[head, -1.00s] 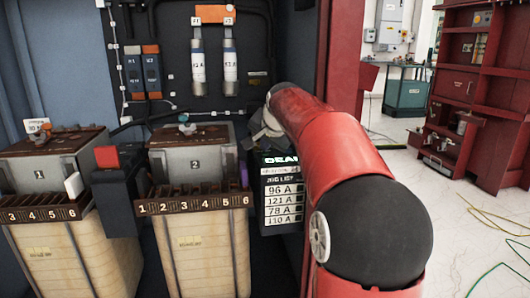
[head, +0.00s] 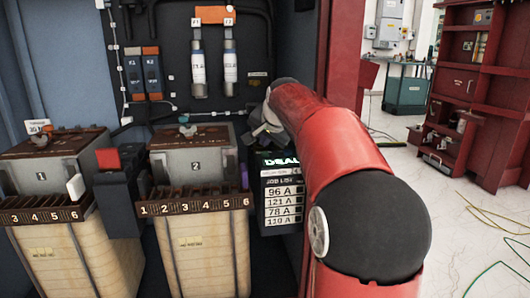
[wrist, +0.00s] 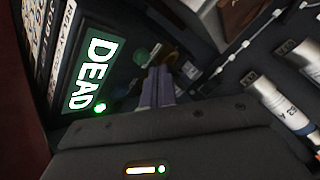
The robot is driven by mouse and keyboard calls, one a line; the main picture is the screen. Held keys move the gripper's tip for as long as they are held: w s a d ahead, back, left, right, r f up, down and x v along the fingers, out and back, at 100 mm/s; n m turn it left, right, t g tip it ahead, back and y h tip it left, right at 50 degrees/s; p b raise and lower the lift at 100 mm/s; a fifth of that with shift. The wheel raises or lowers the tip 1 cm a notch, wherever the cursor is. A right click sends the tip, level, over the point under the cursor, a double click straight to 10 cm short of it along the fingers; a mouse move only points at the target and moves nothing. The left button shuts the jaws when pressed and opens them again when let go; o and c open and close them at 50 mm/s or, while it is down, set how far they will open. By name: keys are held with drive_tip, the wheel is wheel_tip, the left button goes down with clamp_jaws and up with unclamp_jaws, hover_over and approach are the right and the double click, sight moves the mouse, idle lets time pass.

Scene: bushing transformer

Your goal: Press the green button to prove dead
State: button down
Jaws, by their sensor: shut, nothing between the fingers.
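A DEAD sign (wrist: 90,76) glows green in the wrist view, with a small lit green lamp (wrist: 100,108) beside it. It also shows in the head view (head: 280,161), on top of the dark job-list panel (head: 282,200). A dark green round button (wrist: 140,57) stands just beyond the sign. My gripper (wrist: 155,85) is shut and empty, its fingertips close to the button. I cannot tell whether they touch it. In the head view my arm hides the button and most of the gripper.
Two numbered transformer tanks (head: 205,255) (head: 65,262) stand at left, with a dark box with a red top (head: 108,158) between them. Fuse tubes (head: 230,68) hang on the back board. A red post (head: 343,50) stands right of the panel. Open floor lies at right.

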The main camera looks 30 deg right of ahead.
wheel_tip(320, 180, up, 5)
drive_tip(key=p, duration=0.4)
idle(0.7)
drive_tip(key=s+a+f+n+g, duration=0.1)
drive_tip(key=s+a+f+n, duration=0.1)
drive_tip(key=s+a, duration=0.45)
drive_tip(key=s+a+f+n, duration=0.2)
drive_tip(key=s+a+n, duration=0.1)
drive_tip(key=s+a, duration=0.3)
drive_tip(key=s+a+f+n+g, duration=0.1)
drive_tip(key=s+a+f+n, duration=0.1)
drive_tip(key=s+f, duration=0.5)
drive_tip(key=s+a+f+n+g+y, duration=0.1)
drive_tip(key=s+a+f+n, duration=0.2)
drive_tip(key=s+f, duration=0.4)
drive_tip(key=s+n, duration=0.1)
drive_tip(key=s, duration=0.6)
drive_tip(key=shift+s+a+y, duration=0.15)
drive_tip(key=shift+s+y, duration=0.15)
drive_tip(key=shift+s, duration=0.05)
